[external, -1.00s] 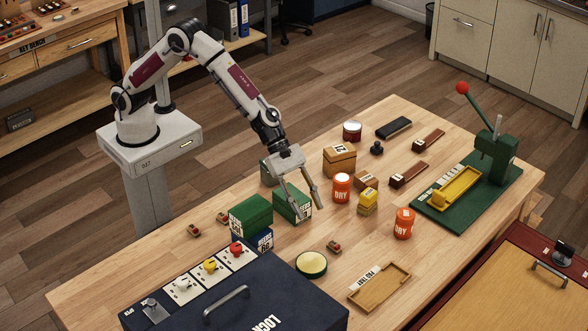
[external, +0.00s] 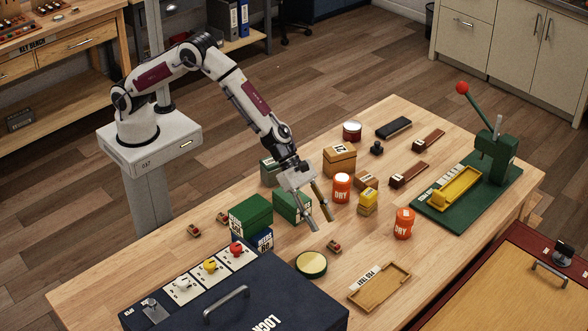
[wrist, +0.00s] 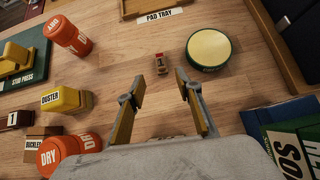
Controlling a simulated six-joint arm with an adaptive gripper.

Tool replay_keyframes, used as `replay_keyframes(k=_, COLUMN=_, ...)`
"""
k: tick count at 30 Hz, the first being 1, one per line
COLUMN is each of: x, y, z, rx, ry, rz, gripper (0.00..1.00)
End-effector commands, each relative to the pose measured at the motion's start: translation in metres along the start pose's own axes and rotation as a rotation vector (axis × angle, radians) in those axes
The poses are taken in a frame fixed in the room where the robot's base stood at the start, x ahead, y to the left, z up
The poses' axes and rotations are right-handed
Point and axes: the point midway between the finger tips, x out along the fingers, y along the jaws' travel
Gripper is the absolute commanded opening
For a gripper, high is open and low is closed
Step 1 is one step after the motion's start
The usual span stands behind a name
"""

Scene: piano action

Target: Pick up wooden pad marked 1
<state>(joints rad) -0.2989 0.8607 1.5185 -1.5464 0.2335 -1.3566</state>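A small wooden pad (external: 333,246) with red on it lies on the table. In the wrist view this pad (wrist: 161,64) shows a small pale label that seems to read 1. My gripper (external: 323,225) is open and empty, its fingers pointing down above and a little behind the pad. In the wrist view my gripper's fingers (wrist: 159,78) are spread wide, and the pad shows just beyond the gap between their tips. Two similar small pads, one (external: 222,217) and another (external: 193,231), lie left of the green boxes; their markings are too small to read.
A round cream-topped tin (external: 311,264) lies close to the pad. An empty pad tray (external: 380,286) is at front right. Green boxes (external: 251,214), orange DRY jars (external: 404,223) and a yellow duster block (external: 368,198) stand around. The table between pad and tray is clear.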

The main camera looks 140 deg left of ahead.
Motion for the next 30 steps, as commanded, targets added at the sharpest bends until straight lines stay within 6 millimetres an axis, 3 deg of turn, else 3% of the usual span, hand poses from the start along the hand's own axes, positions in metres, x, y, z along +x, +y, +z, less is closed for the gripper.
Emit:
replay_keyframes(k=7, x=0.014, y=0.0, z=0.0, rx=0.002, ry=-0.001, rz=0.0, gripper=0.35)
replay_keyframes(k=22, x=0.018, y=-0.001, z=0.0, rx=0.001, ry=0.0, rz=0.0, gripper=0.35)
replay_keyframes(k=30, x=0.036, y=-0.002, z=0.0, rx=0.002, ry=0.0, rz=0.0, gripper=0.35)
